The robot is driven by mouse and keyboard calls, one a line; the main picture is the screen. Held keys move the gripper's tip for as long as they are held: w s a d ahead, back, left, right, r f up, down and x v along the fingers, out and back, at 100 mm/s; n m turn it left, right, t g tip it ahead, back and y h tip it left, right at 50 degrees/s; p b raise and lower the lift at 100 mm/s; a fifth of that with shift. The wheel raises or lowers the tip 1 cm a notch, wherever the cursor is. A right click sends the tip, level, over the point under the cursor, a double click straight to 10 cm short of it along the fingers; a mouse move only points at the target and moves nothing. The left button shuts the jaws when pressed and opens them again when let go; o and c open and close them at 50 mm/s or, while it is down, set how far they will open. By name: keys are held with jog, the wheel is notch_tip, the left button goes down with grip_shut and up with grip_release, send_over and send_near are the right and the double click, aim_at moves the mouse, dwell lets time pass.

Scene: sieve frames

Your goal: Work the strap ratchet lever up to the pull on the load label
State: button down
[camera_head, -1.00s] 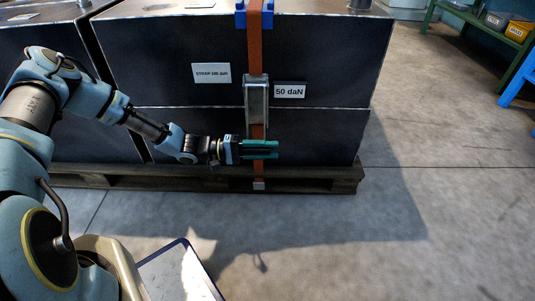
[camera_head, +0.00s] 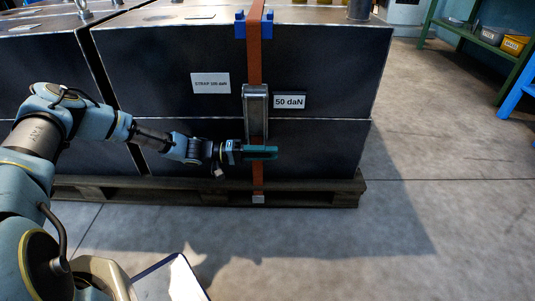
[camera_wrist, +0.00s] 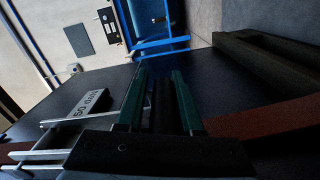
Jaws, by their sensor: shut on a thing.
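The strap ratchet (camera_head: 256,108) is a grey metal body on the orange strap (camera_head: 254,60), on the front of the dark load. My gripper (camera_head: 264,153) is just below it, with green fingers crossing the strap from the left. In the wrist view, my gripper's fingers (camera_wrist: 158,100) stand on both sides of a dark bar (camera_wrist: 161,105), which looks like the ratchet lever's grip; the fingers are shut on it. The "50 daN" label (camera_head: 289,101) is right of the ratchet; it also shows in the wrist view (camera_wrist: 78,117). A white strap label (camera_head: 210,83), hardly legible, is to the left.
The dark load stands on a wooden pallet (camera_head: 322,192). Blue edge guards (camera_head: 240,26) hold the strap at the top edge. A green shelf with bins (camera_head: 490,36) is at the back right.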

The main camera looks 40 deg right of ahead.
jog(key=shift+w+f, duration=0.1)
jog(key=shift+f, duration=0.4)
jog(key=c, duration=0.9)
grip_release()
jog(key=shift+d, duration=0.1)
jog(key=shift+o, duration=0.9)
jog(key=shift+r, duration=0.15)
jog(key=shift+p+v, duration=1.4)
jog(key=shift+v, duration=4)
jog(key=shift+o, duration=0.2)
